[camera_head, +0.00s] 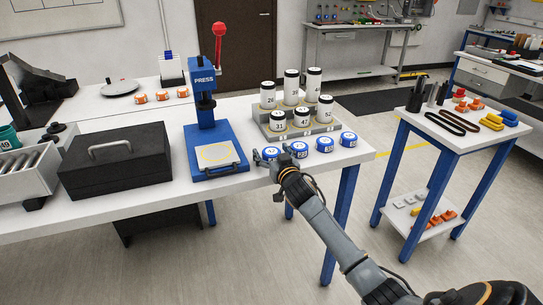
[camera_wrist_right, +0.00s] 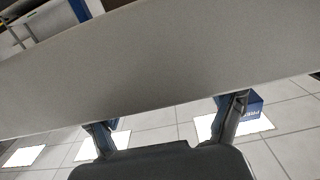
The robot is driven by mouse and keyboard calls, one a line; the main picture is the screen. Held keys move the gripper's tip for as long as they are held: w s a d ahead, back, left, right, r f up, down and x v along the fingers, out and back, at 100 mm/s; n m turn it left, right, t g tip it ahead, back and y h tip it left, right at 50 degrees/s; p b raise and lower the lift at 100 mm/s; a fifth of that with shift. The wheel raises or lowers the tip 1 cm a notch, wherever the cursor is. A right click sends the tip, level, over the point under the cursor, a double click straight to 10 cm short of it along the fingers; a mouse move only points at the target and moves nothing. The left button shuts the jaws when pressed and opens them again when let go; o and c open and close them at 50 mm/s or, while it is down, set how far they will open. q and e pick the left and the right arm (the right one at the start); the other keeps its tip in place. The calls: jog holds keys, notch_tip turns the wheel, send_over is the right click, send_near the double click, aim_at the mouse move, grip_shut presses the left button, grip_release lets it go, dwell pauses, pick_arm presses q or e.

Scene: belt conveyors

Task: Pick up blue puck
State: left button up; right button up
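Several blue pucks with white tops stand in a row near the front right edge of the table. From left to right, I see a first puck (camera_head: 271,153), a second (camera_head: 299,148), a third (camera_head: 325,144) and a fourth (camera_head: 348,139). My right gripper (camera_head: 272,160) is at the table edge by the leftmost puck and partly covers it. In the right wrist view its two fingers (camera_wrist_right: 165,125) are spread apart with nothing between them. No puck shows in that view. I cannot tell whether a finger touches the puck. My left gripper is not in view.
A blue press (camera_head: 207,125) stands left of the pucks. A grey stepped rack (camera_head: 270,128) with white cylinders stands behind them. A black case (camera_head: 115,163) is further left. A small side table (camera_head: 470,140) stands to the right, with a gap between.

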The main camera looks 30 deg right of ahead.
jog(key=c, duration=1.1)
jog(key=shift+r, duration=0.1)
